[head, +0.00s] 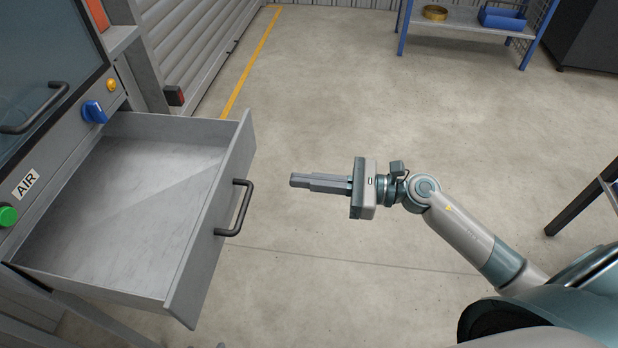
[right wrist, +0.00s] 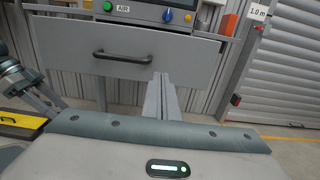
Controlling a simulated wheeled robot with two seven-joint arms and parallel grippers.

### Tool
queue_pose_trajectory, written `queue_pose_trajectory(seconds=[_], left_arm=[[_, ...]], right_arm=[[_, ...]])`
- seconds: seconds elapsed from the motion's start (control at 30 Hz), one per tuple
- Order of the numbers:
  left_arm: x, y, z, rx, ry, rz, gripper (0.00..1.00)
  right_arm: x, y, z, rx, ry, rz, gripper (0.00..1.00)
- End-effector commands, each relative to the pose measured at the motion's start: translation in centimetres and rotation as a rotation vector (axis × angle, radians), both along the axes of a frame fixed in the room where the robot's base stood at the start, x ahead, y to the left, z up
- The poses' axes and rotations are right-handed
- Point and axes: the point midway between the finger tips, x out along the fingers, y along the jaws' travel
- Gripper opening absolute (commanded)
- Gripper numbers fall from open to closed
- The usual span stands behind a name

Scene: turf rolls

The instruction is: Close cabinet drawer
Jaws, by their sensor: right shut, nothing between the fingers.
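The grey cabinet drawer (head: 213,232) is pulled far out from the cabinet (head: 60,140) at the left of the head view, and its inside looks empty. Its dark bar handle (head: 235,208) is on the front panel. In the right wrist view the drawer front (right wrist: 190,65) and handle (right wrist: 122,56) face the camera. My right gripper (head: 293,180) is shut and empty. It points left toward the drawer front, with a clear gap between its fingertips and the handle. The fingers also show in the right wrist view (right wrist: 160,82). My left gripper is not seen in the head view.
The cabinet carries a blue knob (head: 94,112), a green button (head: 8,216) and an AIR label (head: 26,183). A blue-framed shelf (head: 465,22) stands at the back right. A dark table leg (head: 580,205) is at the right edge. The concrete floor between is clear.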

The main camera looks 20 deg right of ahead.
Motion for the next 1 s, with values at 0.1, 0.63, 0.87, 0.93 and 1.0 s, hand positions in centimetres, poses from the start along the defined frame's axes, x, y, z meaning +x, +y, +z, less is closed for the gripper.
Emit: queue_pose_trajectory(seconds=[0.1,0.63,0.87,0.93,1.0], left_arm=[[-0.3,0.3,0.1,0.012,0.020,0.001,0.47],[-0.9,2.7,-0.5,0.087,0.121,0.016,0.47],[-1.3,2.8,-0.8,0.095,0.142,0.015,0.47],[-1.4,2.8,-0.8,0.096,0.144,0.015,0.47],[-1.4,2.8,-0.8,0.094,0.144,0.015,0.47]], right_arm=[[1.0,1.7,0.2,0.002,-0.001,0.000,0.00],[5.2,8.9,0.1,0.002,0.001,-0.001,0.00],[5.7,9.8,0.0,0.001,0.001,-0.001,0.00],[5.7,9.8,0.0,0.001,0.001,-0.001,0.00],[5.7,9.8,0.0,0.001,0.001,-0.001,0.00]])
